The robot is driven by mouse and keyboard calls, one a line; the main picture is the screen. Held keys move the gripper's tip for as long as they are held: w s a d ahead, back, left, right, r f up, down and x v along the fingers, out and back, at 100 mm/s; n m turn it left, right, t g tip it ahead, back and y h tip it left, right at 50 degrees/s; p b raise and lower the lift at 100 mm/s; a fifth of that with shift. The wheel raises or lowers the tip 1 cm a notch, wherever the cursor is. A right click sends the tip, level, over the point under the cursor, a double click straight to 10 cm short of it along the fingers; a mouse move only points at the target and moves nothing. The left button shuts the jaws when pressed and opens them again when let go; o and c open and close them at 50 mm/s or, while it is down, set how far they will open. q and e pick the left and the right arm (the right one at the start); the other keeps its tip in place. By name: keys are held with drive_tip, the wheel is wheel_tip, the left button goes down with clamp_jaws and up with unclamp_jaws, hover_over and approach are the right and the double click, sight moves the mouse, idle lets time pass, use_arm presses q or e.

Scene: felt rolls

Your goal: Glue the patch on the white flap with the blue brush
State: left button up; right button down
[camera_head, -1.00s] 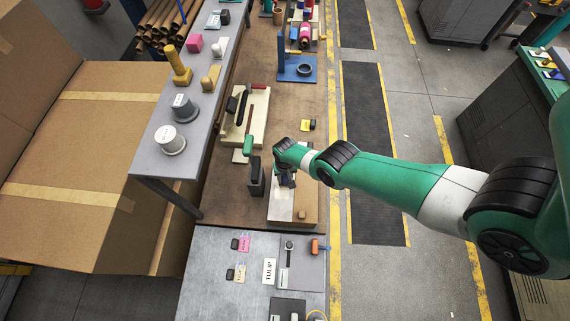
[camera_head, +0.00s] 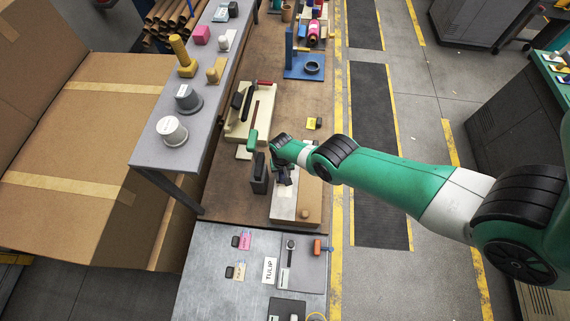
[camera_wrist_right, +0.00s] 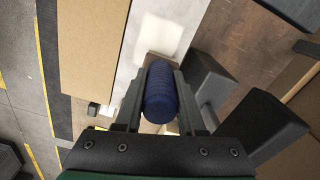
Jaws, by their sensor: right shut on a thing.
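My right gripper (camera_head: 284,178) is over the white flap (camera_head: 284,208), which is a pale strip along the left of a brown cardboard piece (camera_head: 309,207). In the right wrist view my right gripper (camera_wrist_right: 160,100) is shut on the blue brush (camera_wrist_right: 161,92), of which the rounded blue handle shows end-on. Its bristles are hidden, so I cannot tell whether they touch the flap. The white flap (camera_wrist_right: 128,60) also runs beneath the fingers there, with a cream patch area (camera_wrist_right: 160,32) on it beyond the brush. My left gripper is not in view.
A dark upright block (camera_head: 260,175) stands close to the left of my right gripper. A cream board with tools (camera_head: 247,113) and a blue stand (camera_head: 303,68) lie farther back. A grey shelf (camera_head: 160,155) overhangs at the left. Bare brown tabletop (camera_head: 231,198) shows left of the flap.

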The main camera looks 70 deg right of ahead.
drive_tip(key=shift+s+d+p, duration=0.2)
drive_tip(key=shift+s+p, duration=0.25)
drive_tip(key=shift+s, duration=0.1)
drive_tip(key=shift+s+d+p, duration=0.15)
drive_tip(key=shift+s+p, duration=0.3)
drive_tip(key=shift+s, duration=0.1)
drive_tip(key=shift+f, duration=0.15)
drive_tip(key=shift+s+d+p, duration=0.1)
drive_tip(key=shift+s+p, duration=0.25)
drive_tip(key=shift+s, duration=0.05)
drive_tip(key=shift+s+d+p, duration=0.2)
drive_tip(key=shift+s+p, duration=0.15)
drive_tip(key=shift+s, duration=0.3)
drive_tip(key=shift+w, duration=0.1)
